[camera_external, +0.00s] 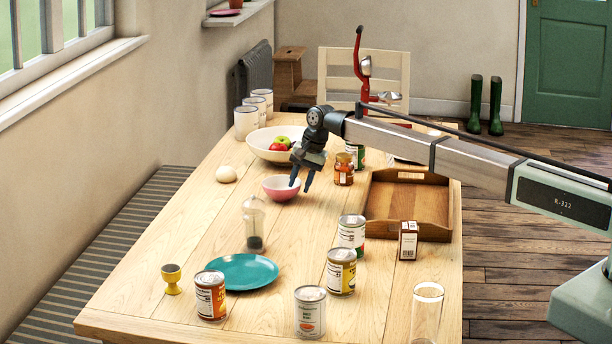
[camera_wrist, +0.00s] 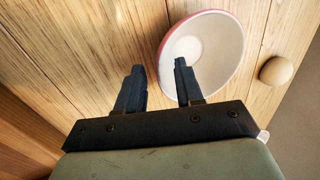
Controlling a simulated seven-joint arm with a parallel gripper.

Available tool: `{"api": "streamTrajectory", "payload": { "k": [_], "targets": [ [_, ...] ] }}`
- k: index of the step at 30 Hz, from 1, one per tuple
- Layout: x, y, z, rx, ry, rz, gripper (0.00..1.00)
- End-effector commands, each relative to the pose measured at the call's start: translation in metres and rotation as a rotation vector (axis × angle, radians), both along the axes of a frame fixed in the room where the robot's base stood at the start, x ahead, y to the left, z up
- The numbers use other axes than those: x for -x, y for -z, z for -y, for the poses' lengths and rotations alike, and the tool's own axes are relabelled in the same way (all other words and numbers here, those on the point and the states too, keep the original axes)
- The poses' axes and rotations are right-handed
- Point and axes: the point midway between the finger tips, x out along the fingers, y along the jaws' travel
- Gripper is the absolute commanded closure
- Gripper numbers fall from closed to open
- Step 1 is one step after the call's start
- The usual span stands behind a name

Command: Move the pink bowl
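The pink bowl (camera_external: 280,187) stands upright on the wooden table, pink outside and white inside. In the wrist view the bowl (camera_wrist: 215,48) looks empty, with a pink rim. My gripper (camera_external: 300,184) is at the bowl's right side in the external view. In the wrist view my gripper (camera_wrist: 158,68) has its fingers spread apart. One finger overlaps the bowl's inside and the other lies outside the rim, over bare wood. The near rim passes between them. I cannot tell whether either finger touches the bowl.
A white fruit bowl (camera_external: 256,153) stands behind, and a pale round bun (camera_external: 226,174) to the left. A jar (camera_external: 344,169) and a wooden tray (camera_external: 430,192) are to the right. A clear shaker (camera_external: 254,228), a teal plate (camera_external: 241,272) and several cans are nearer. Bare wood lies between.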

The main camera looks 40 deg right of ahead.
Motion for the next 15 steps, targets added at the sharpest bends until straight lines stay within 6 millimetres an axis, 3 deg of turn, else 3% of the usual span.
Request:
{"api": "streamTrajectory", "payload": {
  "k": [4, 15],
  "targets": [
    [0.0000, -0.0002, 0.0000, 0.000, 0.000, 0.000, 0.64],
    [0.0000, -0.0004, 0.0000, 0.000, 0.000, 0.000, 0.99]
  ]
}}
